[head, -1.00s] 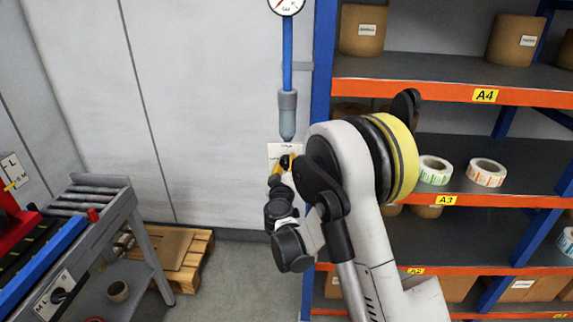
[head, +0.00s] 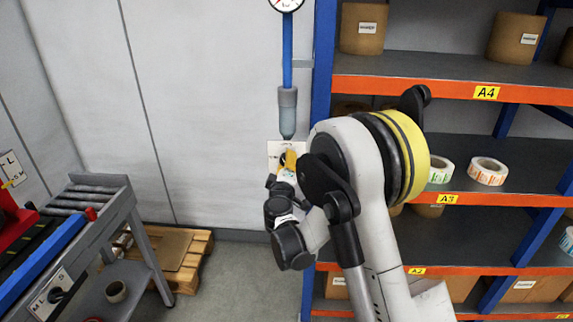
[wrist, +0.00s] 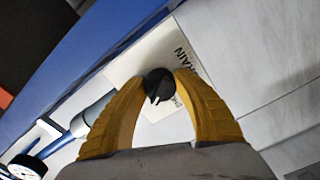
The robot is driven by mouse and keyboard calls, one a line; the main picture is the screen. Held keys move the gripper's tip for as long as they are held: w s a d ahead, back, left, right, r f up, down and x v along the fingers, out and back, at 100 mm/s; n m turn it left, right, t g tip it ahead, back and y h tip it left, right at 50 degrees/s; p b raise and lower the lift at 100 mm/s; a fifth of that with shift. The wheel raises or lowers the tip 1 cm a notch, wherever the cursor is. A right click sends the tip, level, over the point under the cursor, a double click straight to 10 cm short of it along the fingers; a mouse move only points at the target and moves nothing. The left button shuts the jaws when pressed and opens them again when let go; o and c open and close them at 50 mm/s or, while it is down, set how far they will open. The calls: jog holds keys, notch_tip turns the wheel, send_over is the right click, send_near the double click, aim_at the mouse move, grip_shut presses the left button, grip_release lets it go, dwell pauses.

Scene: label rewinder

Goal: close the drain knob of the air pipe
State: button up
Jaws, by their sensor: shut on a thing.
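The drain knob (wrist: 158,85) is a round black knob with a raised ridge, in the middle of the wrist view. It sits on a white label plate (wrist: 160,60) with "DRAIN" printed on it, which also shows in the head view (head: 275,150). My gripper (wrist: 158,88) has its two yellow fingers on either side of the knob, shut on it. In the head view, my gripper (head: 288,160) is at the plate below the pipe, and its fingers hide most of the knob. The air pipe (head: 287,62) is blue with a grey lower section (head: 287,112).
A gauge (head: 286,3) tops the pipe. A blue-and-orange shelf rack (head: 440,90) with boxes and label rolls stands close on the right. A roller stand (head: 95,190) and a wooden pallet (head: 180,262) are at the left. The wall left of the pipe is clear.

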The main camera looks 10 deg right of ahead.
jog(key=n+b, duration=0.1)
jog(key=n, duration=1.1)
jog(key=shift+r+n+b, duration=0.15)
jog(key=shift+n+b, duration=0.15)
jog(key=shift+b, duration=0.1)
dwell(0.3)
jog(key=o, duration=1.2)
jog(key=v, duration=1.2)
